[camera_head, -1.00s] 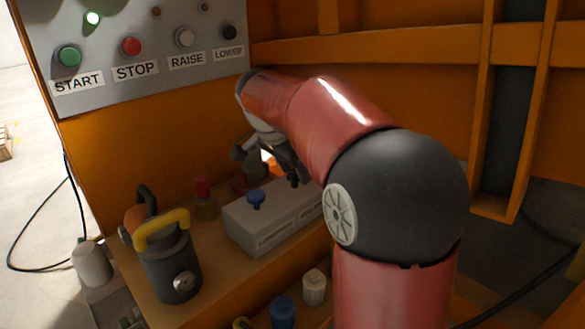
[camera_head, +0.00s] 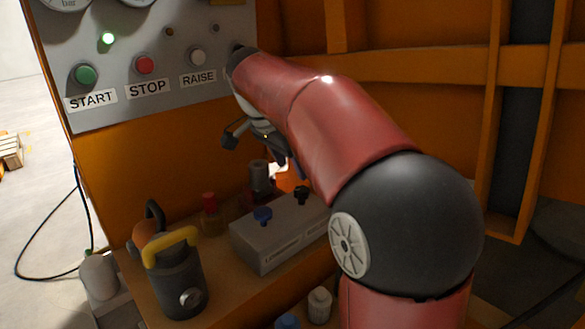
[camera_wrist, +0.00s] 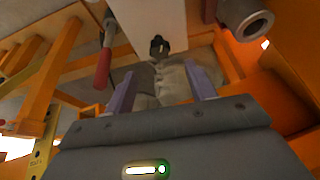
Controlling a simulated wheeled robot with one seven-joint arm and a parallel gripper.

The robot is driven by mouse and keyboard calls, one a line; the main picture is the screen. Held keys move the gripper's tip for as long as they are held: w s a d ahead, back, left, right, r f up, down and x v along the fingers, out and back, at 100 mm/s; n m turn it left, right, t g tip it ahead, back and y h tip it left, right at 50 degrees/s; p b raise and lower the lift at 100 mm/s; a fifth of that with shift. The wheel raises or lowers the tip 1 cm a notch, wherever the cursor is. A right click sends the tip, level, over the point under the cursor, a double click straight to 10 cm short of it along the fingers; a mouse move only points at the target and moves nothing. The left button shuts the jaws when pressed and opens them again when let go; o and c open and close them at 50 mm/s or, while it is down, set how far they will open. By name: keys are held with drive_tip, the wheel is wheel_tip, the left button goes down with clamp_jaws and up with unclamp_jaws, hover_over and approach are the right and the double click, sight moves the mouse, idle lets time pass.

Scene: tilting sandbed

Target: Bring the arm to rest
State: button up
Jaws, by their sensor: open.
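My arm (camera_head: 350,125) is red with a black elbow joint and reaches from the lower right toward the control panel. My gripper shows in the wrist view (camera_wrist: 161,86) with its two purple fingers apart and nothing held between them. In the head view it is mostly hidden behind my forearm, above the ledge near the grey box (camera_head: 275,245). A small black-topped object (camera_wrist: 158,46) shows beyond the fingertips in the wrist view, apart from them.
The control panel (camera_head: 150,45) with buttons and a lit green lamp is at the upper left. A dark canister with a yellow handle (camera_head: 178,280), a red-capped bottle (camera_head: 209,215) and a dark cylinder (camera_head: 261,178) stand on the ledge. Orange wall ribs (camera_head: 510,140) rise at right.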

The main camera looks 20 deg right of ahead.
drive_tip(key=shift+s, duration=0.1)
idle(0.3)
drive_tip(key=s+a+f+n+t+y, duration=0.2)
drive_tip(key=s+f+n, duration=0.4)
drive_tip(key=s, duration=0.5)
drive_tip(key=s+a+f+n+t+y, duration=0.2)
drive_tip(key=s+f+n, duration=0.4)
drive_tip(key=s, duration=0.6)
drive_tip(key=shift+s+a+n, duration=0.15)
drive_tip(key=shift+a+n, duration=0.2)
drive_tip(key=shift+n, duration=0.65)
drive_tip(key=shift+o, duration=0.2)
drive_tip(key=shift+f, duration=0.1)
